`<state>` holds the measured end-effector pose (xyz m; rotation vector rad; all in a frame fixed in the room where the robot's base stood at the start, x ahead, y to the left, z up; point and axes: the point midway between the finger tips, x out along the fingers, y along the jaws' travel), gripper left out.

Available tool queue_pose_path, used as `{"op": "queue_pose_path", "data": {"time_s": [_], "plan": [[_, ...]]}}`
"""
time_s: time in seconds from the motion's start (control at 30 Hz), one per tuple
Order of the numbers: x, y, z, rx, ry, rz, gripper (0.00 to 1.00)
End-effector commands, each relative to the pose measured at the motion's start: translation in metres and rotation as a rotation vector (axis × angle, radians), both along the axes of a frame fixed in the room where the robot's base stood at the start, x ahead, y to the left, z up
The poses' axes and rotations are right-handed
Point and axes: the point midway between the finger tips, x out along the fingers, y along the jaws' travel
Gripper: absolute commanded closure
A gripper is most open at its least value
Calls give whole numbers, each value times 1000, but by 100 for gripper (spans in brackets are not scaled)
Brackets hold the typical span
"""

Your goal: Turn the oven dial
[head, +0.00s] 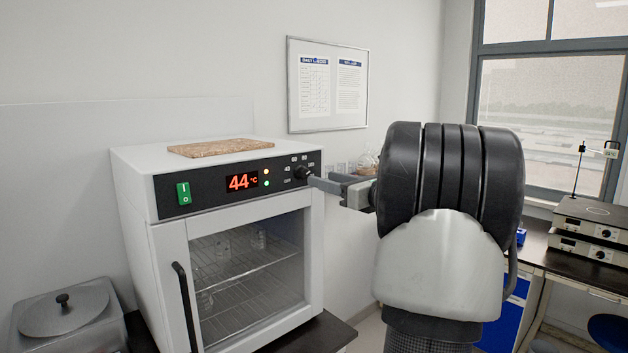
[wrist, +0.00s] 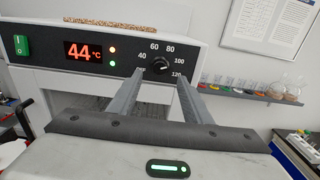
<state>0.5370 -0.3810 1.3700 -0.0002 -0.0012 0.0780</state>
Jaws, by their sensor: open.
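The white oven (head: 140,180) stands on a dark counter with its glass door closed. Its black front panel has a green switch, a red display reading 44 °C and a black dial (head: 302,172) at the right end. In the wrist view the dial (wrist: 160,66) sits among printed numbers from 40 to 120. My gripper (head: 318,182) is at the dial in the head view. In the wrist view my gripper (wrist: 160,75) is open, with one finger on each side below the dial. I cannot tell whether the fingertips touch it.
A cork-like board (head: 220,147) lies on top of the oven. A lidded metal container (head: 66,315) is at the lower left. A shelf with glassware (wrist: 250,93) is on the wall to the right. Hotplate-like devices (head: 592,225) stand on the right bench.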

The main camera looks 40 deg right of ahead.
Motion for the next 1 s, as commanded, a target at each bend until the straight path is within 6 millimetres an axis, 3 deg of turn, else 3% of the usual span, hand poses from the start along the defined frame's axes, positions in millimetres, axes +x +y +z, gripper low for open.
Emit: {"op": "queue_pose_path", "data": {"time_s": [0.2,0.4,0.6,1.0], "plan": [[-55,-5,0,0,-1,-3,55],[-88,-7,0,-1,-1,-2,55],[-100,-7,0,0,-1,1,55],[-101,-7,0,0,-1,1,55]]}}
